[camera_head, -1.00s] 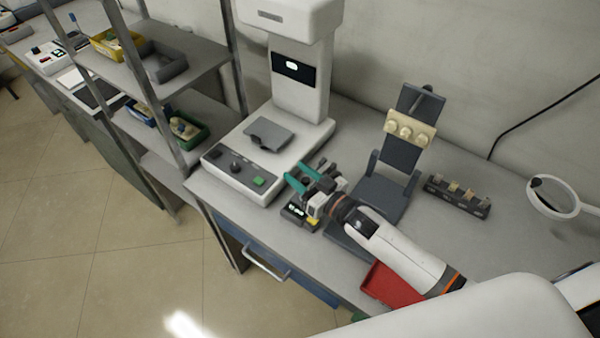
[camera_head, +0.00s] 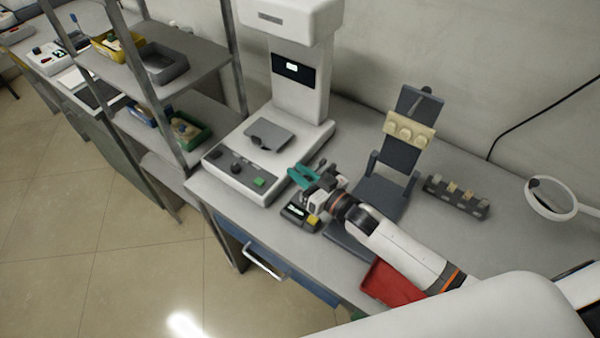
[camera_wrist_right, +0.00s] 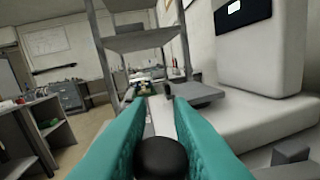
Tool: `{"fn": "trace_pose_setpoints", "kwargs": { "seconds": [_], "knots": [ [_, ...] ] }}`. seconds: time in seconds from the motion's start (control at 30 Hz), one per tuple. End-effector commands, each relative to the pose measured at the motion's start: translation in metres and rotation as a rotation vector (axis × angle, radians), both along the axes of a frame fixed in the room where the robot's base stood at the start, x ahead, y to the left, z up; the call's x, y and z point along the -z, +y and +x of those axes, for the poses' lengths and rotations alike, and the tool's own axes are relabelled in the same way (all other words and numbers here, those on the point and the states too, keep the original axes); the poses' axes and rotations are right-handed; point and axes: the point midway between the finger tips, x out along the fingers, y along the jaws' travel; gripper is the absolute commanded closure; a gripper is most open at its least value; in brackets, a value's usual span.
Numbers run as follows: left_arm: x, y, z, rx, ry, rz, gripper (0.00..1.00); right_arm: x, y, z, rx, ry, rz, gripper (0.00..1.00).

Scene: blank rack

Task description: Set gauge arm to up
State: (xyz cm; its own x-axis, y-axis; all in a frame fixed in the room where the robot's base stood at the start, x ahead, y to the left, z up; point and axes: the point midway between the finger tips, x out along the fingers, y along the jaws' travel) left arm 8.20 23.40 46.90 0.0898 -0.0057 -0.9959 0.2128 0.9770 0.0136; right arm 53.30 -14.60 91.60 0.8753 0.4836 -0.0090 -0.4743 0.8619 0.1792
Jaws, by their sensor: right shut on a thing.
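My right gripper (camera_head: 303,176) has teal fingers and reaches over the bench from the right, just above a small dark gauge box (camera_head: 296,212) with a lit display and a yellow part. In the right wrist view the teal fingers (camera_wrist_right: 155,125) are shut on a round black knob (camera_wrist_right: 161,157), which looks like the end of the gauge arm. The rest of that arm is hidden behind the gripper and wrist, so I cannot tell its angle. My left gripper is not in view.
A large white machine (camera_head: 300,95) with a control panel stands left of the gripper. A dark tilted stand (camera_head: 400,152) with a beige block, a slotted dark holder (camera_head: 457,196), a red tray (camera_head: 390,284) and a magnifier (camera_head: 552,197) are to the right. Shelves stand at left.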

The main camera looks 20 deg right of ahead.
Motion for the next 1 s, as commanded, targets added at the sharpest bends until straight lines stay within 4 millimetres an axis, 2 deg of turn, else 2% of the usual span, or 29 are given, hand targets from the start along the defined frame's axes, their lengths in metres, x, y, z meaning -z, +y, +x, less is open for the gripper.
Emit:
{"fn": "trace_pose_setpoints", "kwargs": {
  "seconds": [0.03,0.3,0.5,0.73,1.0],
  "knots": [
    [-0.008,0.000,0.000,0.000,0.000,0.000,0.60,-0.007,-0.002,0.002,0.000,0.014,0.016,1.00],
    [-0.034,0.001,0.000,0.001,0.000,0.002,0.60,-0.027,-0.014,0.011,0.001,0.141,0.177,1.00],
    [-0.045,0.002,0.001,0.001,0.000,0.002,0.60,-0.039,-0.027,0.021,0.002,0.256,0.325,1.00],
    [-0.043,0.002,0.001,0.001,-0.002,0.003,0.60,-0.048,-0.043,0.034,0.001,0.390,0.497,1.00],
    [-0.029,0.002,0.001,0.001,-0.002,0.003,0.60,-0.053,-0.058,0.045,0.001,0.527,0.675,1.00]
  ]
}}
